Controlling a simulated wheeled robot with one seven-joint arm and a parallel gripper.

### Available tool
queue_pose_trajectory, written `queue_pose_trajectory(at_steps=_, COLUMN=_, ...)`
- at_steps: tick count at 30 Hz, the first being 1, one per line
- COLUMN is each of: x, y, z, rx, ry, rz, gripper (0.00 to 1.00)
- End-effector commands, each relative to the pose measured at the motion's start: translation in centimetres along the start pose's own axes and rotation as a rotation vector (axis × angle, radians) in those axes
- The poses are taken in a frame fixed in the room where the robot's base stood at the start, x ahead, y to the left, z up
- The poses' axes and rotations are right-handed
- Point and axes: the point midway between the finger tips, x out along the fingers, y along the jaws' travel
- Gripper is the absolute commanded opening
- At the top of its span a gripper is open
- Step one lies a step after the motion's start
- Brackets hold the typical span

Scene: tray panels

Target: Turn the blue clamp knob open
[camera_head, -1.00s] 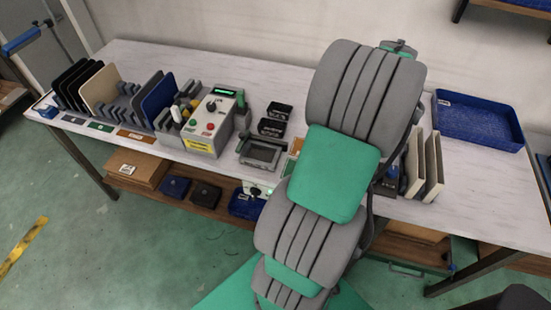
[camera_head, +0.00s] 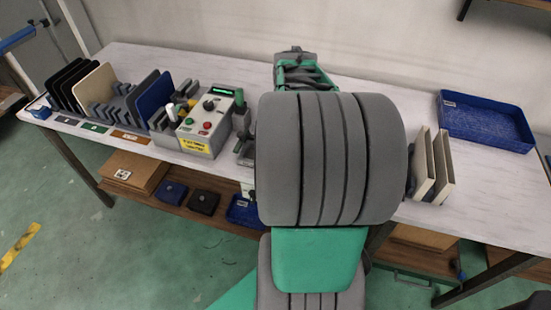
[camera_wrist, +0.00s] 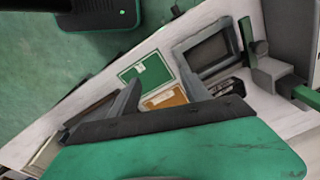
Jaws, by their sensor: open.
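I cannot make out the blue clamp knob in either view now. In the head view my arm covers the middle of the bench, and the gripper is hidden behind it. In the wrist view my gripper (camera_wrist: 159,70) is open, its two grey fingers spread with nothing between them. It hangs over the bench, by a green card (camera_wrist: 149,68) and an orange card (camera_wrist: 166,99). A grey framed fixture (camera_wrist: 181,52) lies beyond the fingers, with a clamp-like grey block and green handle (camera_wrist: 258,48) to its right.
A control box (camera_head: 200,150) with buttons and a black dial stands left of my arm. Racked panels (camera_head: 97,84) and a blue panel (camera_head: 156,97) stand further left. Beige panels (camera_head: 423,165) and a blue tray (camera_head: 480,143) are at right. Bare bench lies around the tray.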

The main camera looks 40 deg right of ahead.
Motion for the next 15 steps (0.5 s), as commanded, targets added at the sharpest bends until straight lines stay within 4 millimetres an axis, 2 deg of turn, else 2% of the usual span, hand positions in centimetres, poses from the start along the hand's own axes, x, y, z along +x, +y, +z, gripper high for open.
queue_pose_trajectory(at_steps=3, x=0.6, y=-1.1, z=1.9, rx=-0.100, ry=0.004, rz=-0.009, gripper=0.56)
queue_pose_trajectory(at_steps=6, x=0.7, y=-1.6, z=2.9, rx=-0.153, ry=0.006, rz=-0.013, gripper=0.56)
queue_pose_trajectory(at_steps=15, x=0.7, y=-1.8, z=3.4, rx=-0.181, ry=0.006, rz=-0.015, gripper=0.56)
